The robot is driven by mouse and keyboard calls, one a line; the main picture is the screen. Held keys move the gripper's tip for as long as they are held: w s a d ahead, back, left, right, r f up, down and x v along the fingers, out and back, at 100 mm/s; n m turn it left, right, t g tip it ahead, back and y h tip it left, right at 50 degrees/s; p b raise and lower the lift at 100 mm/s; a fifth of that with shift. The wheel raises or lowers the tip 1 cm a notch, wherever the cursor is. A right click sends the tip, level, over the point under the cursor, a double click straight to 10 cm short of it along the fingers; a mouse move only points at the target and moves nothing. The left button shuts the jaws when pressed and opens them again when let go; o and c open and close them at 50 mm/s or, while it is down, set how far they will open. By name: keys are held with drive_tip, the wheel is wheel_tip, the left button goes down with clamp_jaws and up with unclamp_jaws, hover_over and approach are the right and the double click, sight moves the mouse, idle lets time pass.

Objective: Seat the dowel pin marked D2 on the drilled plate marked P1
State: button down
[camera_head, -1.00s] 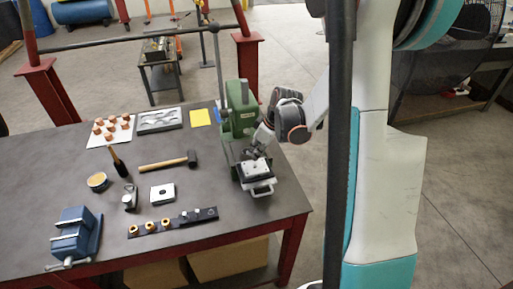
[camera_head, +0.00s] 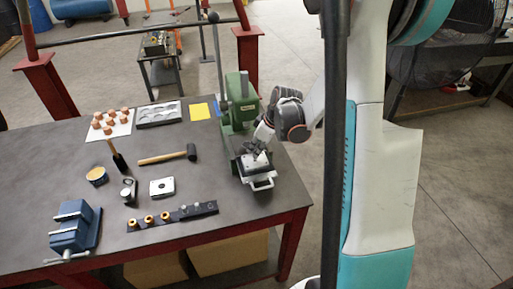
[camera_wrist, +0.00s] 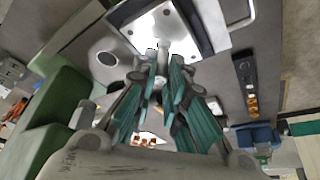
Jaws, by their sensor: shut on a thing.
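My gripper (camera_head: 258,150) is above the pale drilled plate (camera_head: 258,168), which lies on a dark base with a handle in front of the green press. In the wrist view my gripper (camera_wrist: 163,52) has its fingers close together, shut on a small pale pin (camera_wrist: 163,43). The pin is largely hidden by the fingers. The plate (camera_wrist: 190,35) lies just beyond the fingertips, with round holes or studs on it. I cannot tell whether the pin touches the plate or is in a hole. The marks D2 and P1 are not legible.
The green press (camera_head: 240,105) stands close behind my gripper. A dark strip (camera_head: 172,217) with gold bushings and silver pins, a grey block (camera_head: 162,187), a hammer (camera_head: 168,157) and a blue vise (camera_head: 75,230) lie to the left. Bare tabletop lies between them.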

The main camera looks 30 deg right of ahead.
drive_tip(key=shift+f+b, duration=0.8)
idle(0.5)
drive_tip(key=c, duration=1.5)
unclamp_jaws()
drive_tip(key=shift+c, duration=0.2)
drive_tip(key=shift+r, duration=0.1)
